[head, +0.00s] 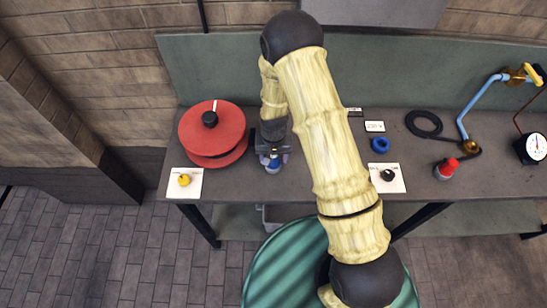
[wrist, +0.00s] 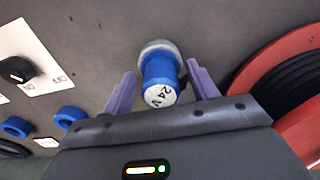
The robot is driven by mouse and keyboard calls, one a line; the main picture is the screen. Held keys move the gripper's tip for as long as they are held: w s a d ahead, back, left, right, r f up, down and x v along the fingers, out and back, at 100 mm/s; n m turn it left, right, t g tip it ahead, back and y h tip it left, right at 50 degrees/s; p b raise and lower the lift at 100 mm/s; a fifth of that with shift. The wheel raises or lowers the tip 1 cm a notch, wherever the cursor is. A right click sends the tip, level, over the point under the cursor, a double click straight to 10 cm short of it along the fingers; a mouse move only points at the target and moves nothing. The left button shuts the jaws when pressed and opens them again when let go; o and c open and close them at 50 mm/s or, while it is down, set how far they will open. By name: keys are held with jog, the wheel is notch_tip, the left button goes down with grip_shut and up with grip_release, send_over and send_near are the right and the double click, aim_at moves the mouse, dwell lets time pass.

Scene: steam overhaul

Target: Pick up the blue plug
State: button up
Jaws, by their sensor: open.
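The blue plug (wrist: 160,72) has a white end marked "24 V" and a pale grey collar at its far end, against the grey bench top. In the wrist view my gripper (wrist: 159,70) is open, with one purple finger on each side of the plug and small gaps visible. In the head view my gripper (head: 273,158) is over the bench just right of the red reel, and the plug (head: 273,168) shows partly below it. My arm hides part of the bench.
The red reel (head: 205,150) stands close on the left. A yellow knob plate (head: 185,181), black knob plate (head: 387,177), blue ring (head: 380,145), black cable coil (head: 424,123), red-capped item (head: 446,168) and gauge (head: 535,146) are on the bench. The front middle looks clear.

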jog(key=shift+c, duration=0.2)
dwell(0.3)
jog(key=c, duration=1.1)
jog(key=shift+r, duration=0.15)
notch_tip(320, 180, up, 10)
jog(key=b, duration=0.3)
jog(key=shift+f+b, duration=1.5)
jog(key=shift+f, duration=0.7)
jog(key=shift+r, duration=0.1)
